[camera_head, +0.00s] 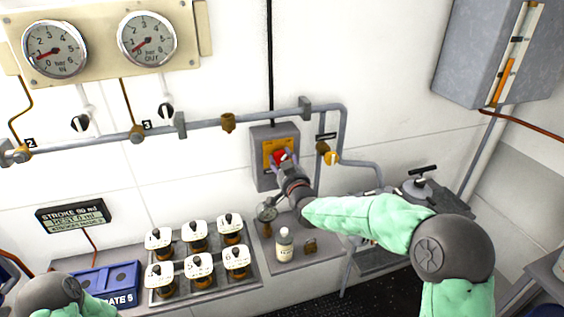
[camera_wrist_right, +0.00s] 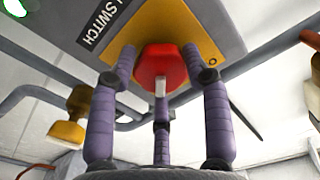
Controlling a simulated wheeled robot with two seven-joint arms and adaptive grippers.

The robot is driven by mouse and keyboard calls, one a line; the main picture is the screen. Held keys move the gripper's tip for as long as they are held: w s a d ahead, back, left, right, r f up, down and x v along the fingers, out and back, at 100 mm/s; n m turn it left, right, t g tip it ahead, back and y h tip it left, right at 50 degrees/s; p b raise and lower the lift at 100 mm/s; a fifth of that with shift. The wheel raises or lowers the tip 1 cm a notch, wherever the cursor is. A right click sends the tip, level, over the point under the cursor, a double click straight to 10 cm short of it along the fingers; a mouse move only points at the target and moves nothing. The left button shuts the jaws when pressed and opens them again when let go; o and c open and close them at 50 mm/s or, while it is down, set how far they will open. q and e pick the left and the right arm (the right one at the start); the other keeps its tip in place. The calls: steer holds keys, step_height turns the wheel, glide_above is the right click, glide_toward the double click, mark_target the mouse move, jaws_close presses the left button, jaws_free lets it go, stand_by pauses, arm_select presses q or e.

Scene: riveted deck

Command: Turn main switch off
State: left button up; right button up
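The main switch is a grey box (camera_head: 262,180) on the wall with a yellow plate (camera_head: 268,148) and a red knob (camera_head: 279,157). In the right wrist view the red knob (camera_wrist_right: 163,66) sits on the yellow plate (camera_wrist_right: 201,42), below a dark label reading "SWITCH" (camera_wrist_right: 105,18). My right gripper (camera_head: 286,160) is at the knob. Its purple fingers (camera_wrist_right: 160,62) lean in around it, with two fingertips against the knob's sides and a third finger below. My left gripper is out of view; only part of my left arm shows.
A pipe (camera_head: 215,123) runs along the wall beside the box, with a brass valve (camera_head: 331,158) to the right. A grey cabinet (camera_head: 480,50) hangs upper right.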

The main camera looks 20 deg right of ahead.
steer(key=shift+a+f, duration=0.1)
steer(key=shift+f, duration=0.05)
steer(key=shift+c, duration=0.5)
steer(key=n, duration=0.2)
steer(key=n+b, duration=0.1)
steer(key=shift+f+n, duration=0.2)
steer(key=shift+n, duration=0.2)
steer(key=n, duration=0.3)
steer(key=shift+n+b, duration=0.3)
steer(key=n, duration=0.5)
steer(key=shift+n+p, duration=0.6)
steer(key=shift+n, duration=2.1)
